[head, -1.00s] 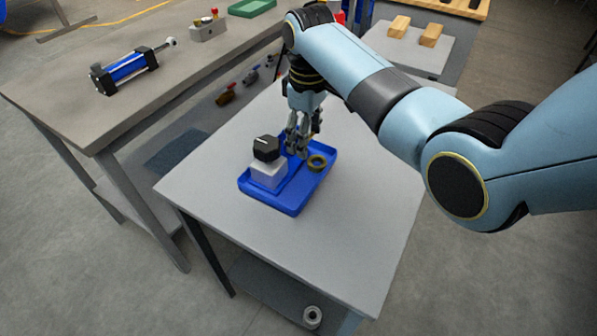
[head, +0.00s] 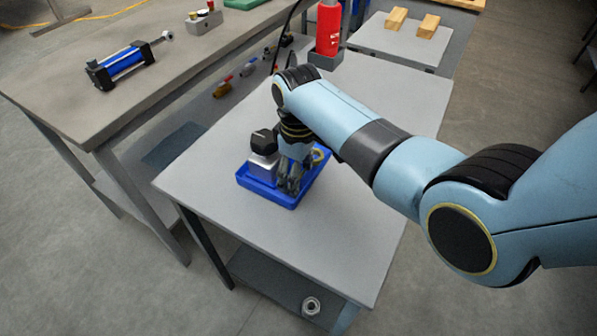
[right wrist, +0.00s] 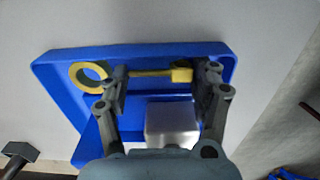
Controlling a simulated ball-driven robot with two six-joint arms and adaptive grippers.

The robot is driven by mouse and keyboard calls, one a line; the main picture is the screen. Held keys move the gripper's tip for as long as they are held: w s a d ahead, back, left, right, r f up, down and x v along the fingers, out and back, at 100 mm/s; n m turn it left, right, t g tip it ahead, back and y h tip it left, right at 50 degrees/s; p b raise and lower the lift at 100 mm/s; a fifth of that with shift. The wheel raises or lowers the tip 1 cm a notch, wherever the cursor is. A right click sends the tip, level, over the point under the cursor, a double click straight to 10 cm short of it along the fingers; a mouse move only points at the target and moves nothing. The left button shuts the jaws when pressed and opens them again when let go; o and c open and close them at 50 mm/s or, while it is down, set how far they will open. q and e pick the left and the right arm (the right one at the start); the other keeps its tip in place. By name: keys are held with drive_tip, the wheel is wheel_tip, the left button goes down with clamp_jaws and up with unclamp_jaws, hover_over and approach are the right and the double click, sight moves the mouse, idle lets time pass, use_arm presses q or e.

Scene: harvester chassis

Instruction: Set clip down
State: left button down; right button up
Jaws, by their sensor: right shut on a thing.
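My right gripper (head: 288,187) is low over the blue tray (head: 249,183) on the grey table, its fingers pointing down. In the right wrist view the two fingers (right wrist: 163,74) have a yellow clip (right wrist: 150,73) between their tips, over the tray (right wrist: 60,95). A brass-yellow ring (right wrist: 88,74) lies in the tray beside the left finger; it also shows in the head view (head: 319,155), partly hidden by the gripper. In the head view the clip is hidden behind the fingers. My left gripper is not in view.
The grey table (head: 300,245) is clear in front. A red cylinder (head: 328,30) stands behind. A workbench (head: 60,75) with a blue hydraulic cylinder (head: 125,62) is at left.

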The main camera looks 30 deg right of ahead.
drive_tip(key=o, duration=0.8)
drive_tip(key=shift+f, duration=0.1)
drive_tip(key=shift+o, duration=0.2)
wheel_tip(320, 180, up, 12)
drive_tip(key=p, duration=0.1)
drive_tip(key=shift+r+p, duration=0.2)
drive_tip(key=shift+p, duration=0.15)
drive_tip(key=shift+f, duration=0.1)
